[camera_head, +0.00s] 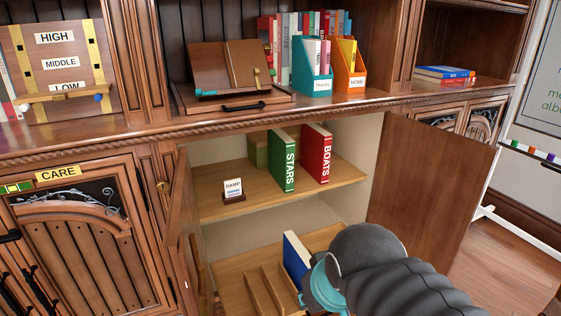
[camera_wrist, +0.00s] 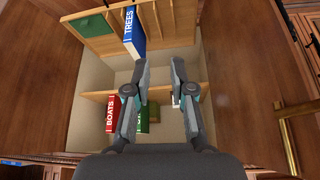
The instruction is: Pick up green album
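The green album, marked STARS (camera_head: 283,162), stands upright on the upper shelf inside the open cabinet, left of the red BOATS album (camera_head: 317,153). In the wrist view the green album (camera_wrist: 143,121) is partly hidden behind my left finger, beside the red album (camera_wrist: 109,114). My gripper (camera_wrist: 160,76) is open, with nothing seen between its fingertips, and it points into the cabinet. In the head view my arm is low at the front right of the cabinet and its fingertips are hidden. The blue TREES album (camera_wrist: 135,32) stands in the lower compartment.
Wooden dividers (camera_head: 263,290) stand on the lower shelf. A small DAMP card (camera_head: 233,189) sits on the upper shelf's left, with an olive box (camera_head: 258,149) behind the green album. The right cabinet door (camera_head: 430,190) stands open. A flat green panel (camera_wrist: 92,26) lies near the dividers.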

